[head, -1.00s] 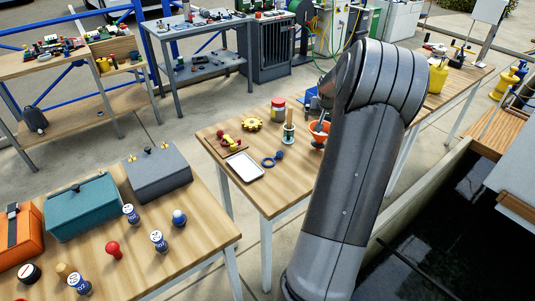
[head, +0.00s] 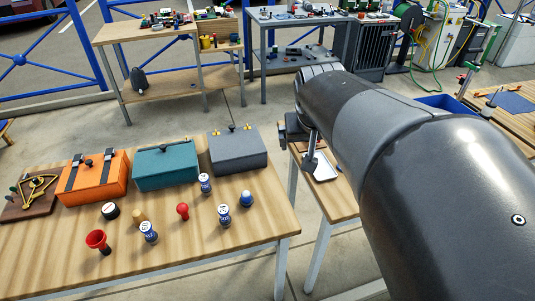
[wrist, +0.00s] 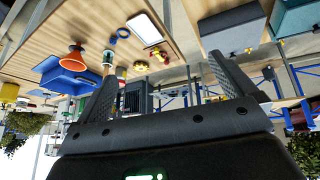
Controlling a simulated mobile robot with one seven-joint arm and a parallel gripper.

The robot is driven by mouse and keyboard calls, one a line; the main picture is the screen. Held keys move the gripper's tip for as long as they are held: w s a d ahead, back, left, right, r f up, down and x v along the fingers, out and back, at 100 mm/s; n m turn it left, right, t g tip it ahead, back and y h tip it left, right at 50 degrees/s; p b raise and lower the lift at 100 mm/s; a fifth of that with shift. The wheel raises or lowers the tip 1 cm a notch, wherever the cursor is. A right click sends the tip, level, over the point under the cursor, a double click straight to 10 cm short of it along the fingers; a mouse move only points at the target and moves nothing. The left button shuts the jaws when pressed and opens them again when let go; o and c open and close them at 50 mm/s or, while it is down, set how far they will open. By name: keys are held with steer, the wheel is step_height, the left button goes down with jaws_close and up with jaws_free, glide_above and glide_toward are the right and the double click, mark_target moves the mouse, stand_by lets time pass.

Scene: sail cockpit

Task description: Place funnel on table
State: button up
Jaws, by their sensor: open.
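An orange funnel (wrist: 73,57) shows at the upper left of the wrist view, wide mouth downward in that inverted-looking picture, in front of a blue bin (wrist: 72,78) by a wooden table. The arm hides this funnel in the head view. My gripper (wrist: 162,70) is open, with nothing between its fingers, and apart from the funnel. In the head view my gripper (head: 305,150) is partly seen over the far left corner of the middle table (head: 340,200).
The near table holds an orange case (head: 95,178), a teal case (head: 166,166), a grey case (head: 238,150) and several small bottles and knobs. A white tray (head: 325,168) lies on the middle table. Workbenches stand behind.

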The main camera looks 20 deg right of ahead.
steer(key=s+a+f+n+y, duration=0.2)
steer(key=s+a, duration=0.7)
steer(key=s, duration=0.2)
steer(key=shift+s+a+n+y, duration=0.2)
steer(key=shift+s+n+y, duration=0.1)
steer(key=shift+s, duration=0.05)
